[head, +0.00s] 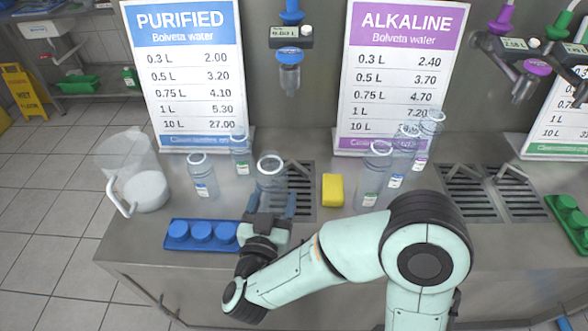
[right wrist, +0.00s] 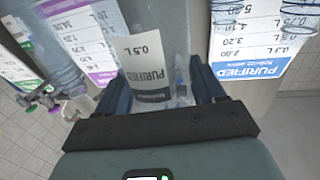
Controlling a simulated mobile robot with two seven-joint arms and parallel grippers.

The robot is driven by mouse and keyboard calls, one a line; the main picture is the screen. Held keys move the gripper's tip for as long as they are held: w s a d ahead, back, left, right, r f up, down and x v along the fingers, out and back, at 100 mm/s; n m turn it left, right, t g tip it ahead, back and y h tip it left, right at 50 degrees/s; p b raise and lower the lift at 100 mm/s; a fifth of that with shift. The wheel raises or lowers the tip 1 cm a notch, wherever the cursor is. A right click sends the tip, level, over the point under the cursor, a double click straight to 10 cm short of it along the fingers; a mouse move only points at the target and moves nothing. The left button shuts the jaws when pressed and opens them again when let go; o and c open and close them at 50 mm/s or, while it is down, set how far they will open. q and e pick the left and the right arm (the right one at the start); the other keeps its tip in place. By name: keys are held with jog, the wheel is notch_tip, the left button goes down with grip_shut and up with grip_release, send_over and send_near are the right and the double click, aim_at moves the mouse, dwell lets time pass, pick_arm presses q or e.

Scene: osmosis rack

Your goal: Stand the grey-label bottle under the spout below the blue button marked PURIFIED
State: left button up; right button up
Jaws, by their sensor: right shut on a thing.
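My right gripper (head: 270,203) is shut on a clear bottle (head: 271,172), which stands upright between its fingers. In the right wrist view the gripper (right wrist: 160,95) has a finger on each side of the bottle, whose grey label (right wrist: 147,68) reads 0.5 L PURIFIED. The blue button (head: 290,55) and its spout (head: 290,80) hang between the PURIFIED and ALKALINE signs. The drain grate (head: 302,188) lies below, and the bottle is at its left side. I cannot tell whether the bottle's base touches the counter. My left gripper is not in view.
A blue tray with blue caps (head: 201,231) lies left of the gripper, a yellow sponge (head: 333,190) right of the grate. Bottles with blue (head: 204,180) and green labels (head: 241,155) stand left; several more (head: 373,175) stand right. A clear jug (head: 146,188) stands far left.

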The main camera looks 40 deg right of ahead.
jog(key=shift+d, duration=0.2)
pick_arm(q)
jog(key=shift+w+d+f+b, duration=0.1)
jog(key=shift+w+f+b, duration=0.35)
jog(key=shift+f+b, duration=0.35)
pick_arm(e)
jog(key=f+x, duration=0.3)
jog(key=x, duration=1.5)
jog(key=shift+f, duration=0.15)
jog(key=shift+a+f, duration=0.1)
jog(key=shift+f, duration=0.1)
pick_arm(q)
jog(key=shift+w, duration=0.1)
pick_arm(e)
jog(key=o, duration=1)
